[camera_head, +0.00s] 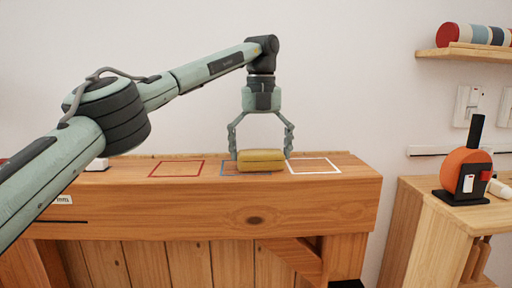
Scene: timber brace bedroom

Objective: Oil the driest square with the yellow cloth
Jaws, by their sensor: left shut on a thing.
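The yellow cloth (261,161) is a folded, rounded pad on the wooden bench top (200,181). My left gripper (261,152) comes down over it from above and is shut on it, one finger at each end. The cloth covers much of the blue-outlined square (232,173). The red-outlined square (177,168) lies to its left and the white-outlined square (314,166) to its right, both uncovered. I cannot tell from this view which wood is driest. My right gripper is not in view.
A white object (98,165) sits at the bench's left, partly behind my left arm. On a separate wooden stand (437,205) at right is an orange and black device (465,172). A wall shelf (465,53) holds a striped roll (474,35). Space above the bench's right end is free.

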